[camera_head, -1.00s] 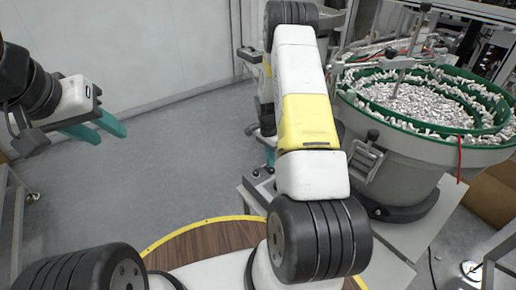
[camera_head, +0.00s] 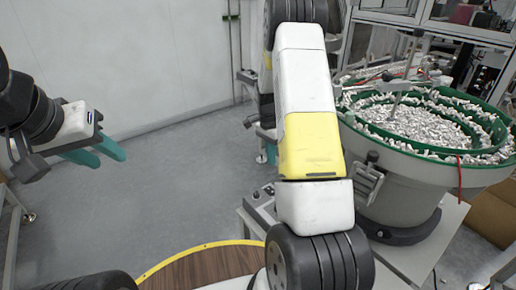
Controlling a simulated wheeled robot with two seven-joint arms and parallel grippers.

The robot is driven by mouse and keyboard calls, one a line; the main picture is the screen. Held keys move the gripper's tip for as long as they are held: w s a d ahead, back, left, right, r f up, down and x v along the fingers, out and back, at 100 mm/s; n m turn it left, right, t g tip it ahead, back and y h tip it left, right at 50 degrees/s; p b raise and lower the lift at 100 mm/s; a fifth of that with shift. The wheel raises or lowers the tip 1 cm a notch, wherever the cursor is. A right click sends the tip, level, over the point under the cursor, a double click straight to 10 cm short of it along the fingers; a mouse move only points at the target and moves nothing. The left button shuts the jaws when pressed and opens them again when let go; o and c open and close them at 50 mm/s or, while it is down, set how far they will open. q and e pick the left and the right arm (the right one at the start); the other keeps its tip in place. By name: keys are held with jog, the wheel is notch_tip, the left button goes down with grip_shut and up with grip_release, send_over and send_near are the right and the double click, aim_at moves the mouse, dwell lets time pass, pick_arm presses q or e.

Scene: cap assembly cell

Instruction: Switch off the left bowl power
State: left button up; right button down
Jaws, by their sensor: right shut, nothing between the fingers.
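A bowl feeder (camera_head: 400,185) with green rims, full of small white parts, stands at the right. It is the only bowl I can make out, so I cannot tell if it is the left one. A small grey control box (camera_head: 260,204) sits on the table's left corner, partly hidden by my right arm; its power switch is too small to make out. My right gripper (camera_head: 267,153) is mostly hidden behind my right arm; only a teal sliver shows, above the box in the picture. My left gripper (camera_head: 112,154) is open and empty at the left, over the floor, far from the box.
The white table (camera_head: 408,262) carries the bowl feeder. A red cable (camera_head: 459,178) hangs at the bowl's right side. A metal frame (camera_head: 12,225) stands at the left edge. The grey floor (camera_head: 150,205) between is clear.

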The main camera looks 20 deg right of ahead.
send_near(271, 191)
jog(key=f, duration=0.2)
jog(key=s+f, duration=0.1)
jog(key=f, duration=0.3)
jog(key=shift+s+d+f, duration=0.25)
jog(key=shift+d+f, duration=0.1)
jog(key=shift+d, duration=0.05)
dwell(0.4)
jog(key=shift+s+f, duration=0.2)
jog(key=shift+f, duration=0.15)
jog(key=shift+s+d+f, duration=0.1)
jog(key=shift+s+f, duration=0.2)
jog(key=shift+s, duration=0.15)
jog(key=shift+w, duration=0.15)
jog(key=shift+w+a+r, duration=0.1)
jog(key=shift+w+r, duration=0.05)
jog(key=shift+w, duration=0.2)
jog(key=shift+w+a+r, duration=0.1)
jog(key=shift+w+a, duration=0.05)
jog(key=shift+w, duration=0.3)
